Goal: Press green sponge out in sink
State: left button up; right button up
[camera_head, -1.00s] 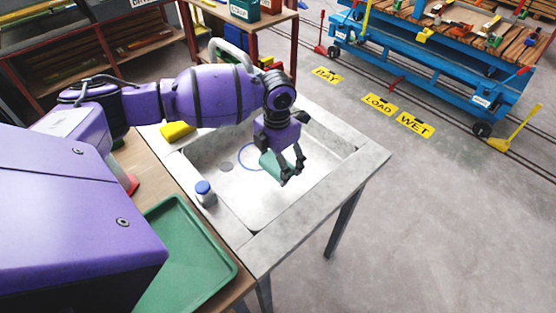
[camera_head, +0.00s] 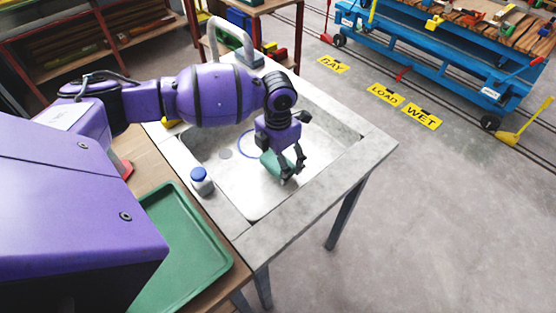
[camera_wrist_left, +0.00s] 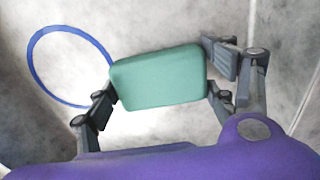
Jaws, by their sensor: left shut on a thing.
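The green sponge (camera_head: 271,164) is between the fingers of my left gripper (camera_head: 290,172), inside the sink (camera_head: 225,180). In the left wrist view the sponge (camera_wrist_left: 160,78) is a rounded teal-green block, and my left gripper (camera_wrist_left: 160,100) is shut on it with fingers at both sides. The sponge is over the sink's basin floor; I cannot tell whether it touches it. A blue ring marking (camera_wrist_left: 38,85) on the basin floor lies left of the sponge, and it also shows in the head view (camera_head: 241,150). My right gripper is not in view.
A green tray (camera_head: 180,240) lies on the wooden counter at the near left. The curved faucet (camera_head: 240,35) rises at the back. A yellow object (camera_head: 171,123) is partly hidden by my arm.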

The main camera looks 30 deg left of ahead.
pick_arm(q)
jog(key=shift+f, duration=0.1)
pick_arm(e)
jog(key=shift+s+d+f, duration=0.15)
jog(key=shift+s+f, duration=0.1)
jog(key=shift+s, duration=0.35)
pick_arm(q)
jog(key=shift+f, duration=0.15)
jog(key=shift+f, duration=0.35)
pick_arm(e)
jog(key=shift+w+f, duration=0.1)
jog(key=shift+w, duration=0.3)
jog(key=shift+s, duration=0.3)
pick_arm(q)
jog(key=shift+s, duration=0.1)
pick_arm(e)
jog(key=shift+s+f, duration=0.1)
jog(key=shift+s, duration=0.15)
pick_arm(q)
jog(key=shift+r+p, duration=1.1)
jog(key=shift+r, duration=1.3)
jog(key=shift+r+p, duration=0.55)
jog(key=shift+r, duration=0.6)
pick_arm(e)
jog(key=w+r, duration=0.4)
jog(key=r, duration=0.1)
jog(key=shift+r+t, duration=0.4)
